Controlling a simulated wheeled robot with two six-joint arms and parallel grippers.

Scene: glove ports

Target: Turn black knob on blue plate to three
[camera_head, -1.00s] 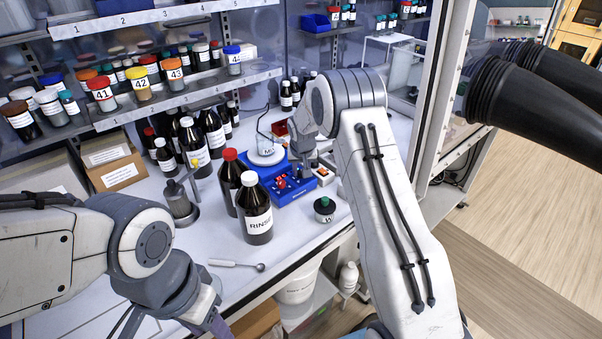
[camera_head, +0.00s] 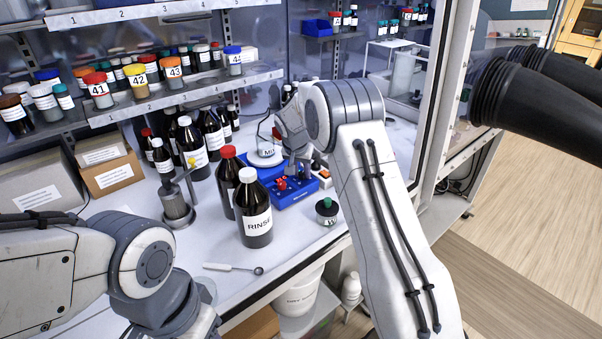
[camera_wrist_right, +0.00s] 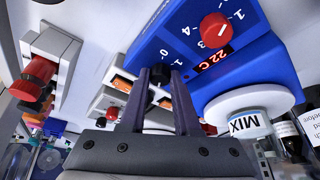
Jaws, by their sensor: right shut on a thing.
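The blue plate (camera_head: 296,197) lies flat on the bench behind the RINSE bottle. In the right wrist view, the blue plate (camera_wrist_right: 150,48) bears white digits, a red knob (camera_wrist_right: 216,31) and a red "22 C" display. The black knob (camera_wrist_right: 159,76) shows between the purple fingers of my right gripper (camera_wrist_right: 160,73), which are shut on it. The fingers hide its sides, and I cannot tell which digit it points to. In the head view, my right gripper (camera_head: 299,168) is over the plate's far right part. My left arm is at lower left; its fingertips are out of frame.
The RINSE bottle (camera_head: 254,212) and a red-capped brown bottle (camera_head: 229,182) stand close in front of the plate. A green-capped jar (camera_head: 327,212) is to the right. A spoon-like tool (camera_head: 232,268) lies at the front.

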